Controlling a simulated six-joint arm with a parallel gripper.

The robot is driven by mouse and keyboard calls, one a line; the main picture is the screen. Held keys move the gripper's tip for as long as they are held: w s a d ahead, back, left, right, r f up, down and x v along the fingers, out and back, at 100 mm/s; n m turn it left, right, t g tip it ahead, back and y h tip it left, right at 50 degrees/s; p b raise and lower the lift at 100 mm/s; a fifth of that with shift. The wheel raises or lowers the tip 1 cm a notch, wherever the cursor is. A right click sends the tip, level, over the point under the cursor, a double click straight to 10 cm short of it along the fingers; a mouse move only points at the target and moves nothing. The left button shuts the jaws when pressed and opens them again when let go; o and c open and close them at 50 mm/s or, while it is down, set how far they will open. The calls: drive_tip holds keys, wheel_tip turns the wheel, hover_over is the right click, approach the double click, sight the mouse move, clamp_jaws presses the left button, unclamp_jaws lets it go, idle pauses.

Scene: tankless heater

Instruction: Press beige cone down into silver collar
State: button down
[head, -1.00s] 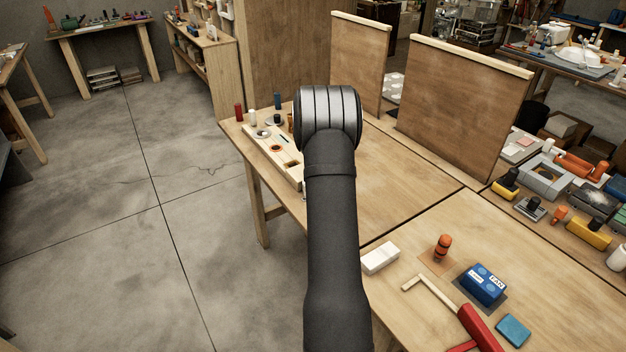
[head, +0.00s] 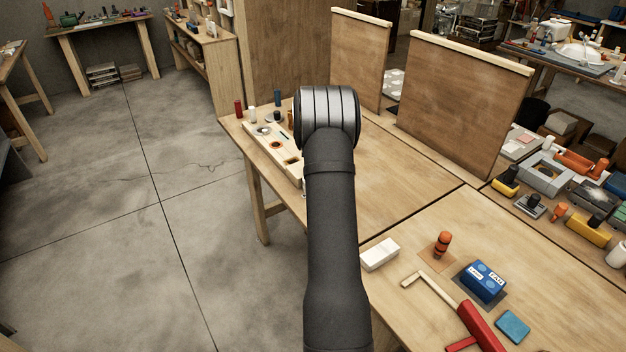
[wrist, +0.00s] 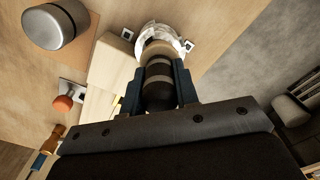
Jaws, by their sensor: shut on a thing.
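In the wrist view my gripper (wrist: 158,88) is shut on a dark, banded body with a beige end, the beige cone (wrist: 158,48). The beige end points at the silver collar (wrist: 181,43), a bright, notched ring at the top of the view. The cone's end overlaps the ring's opening in this view; I cannot tell how deep it sits. My fingers are on either side of the dark part. In the head view my own arm hides the gripper and the cone.
A pale wooden board (head: 285,163) with holes lies at the table's left edge. Red (head: 239,107) and blue (head: 278,97) pegs stand behind it. In the wrist view a grey-topped cylinder (wrist: 50,25) and an orange knob (wrist: 63,103) are at left. The table's middle is clear.

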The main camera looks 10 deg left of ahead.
drive_tip(key=shift+f, duration=1.05)
drive_tip(key=shift+s+d+f, duration=0.1)
drive_tip(key=shift+s+f, duration=0.05)
drive_tip(key=shift+f, duration=0.3)
idle(0.9)
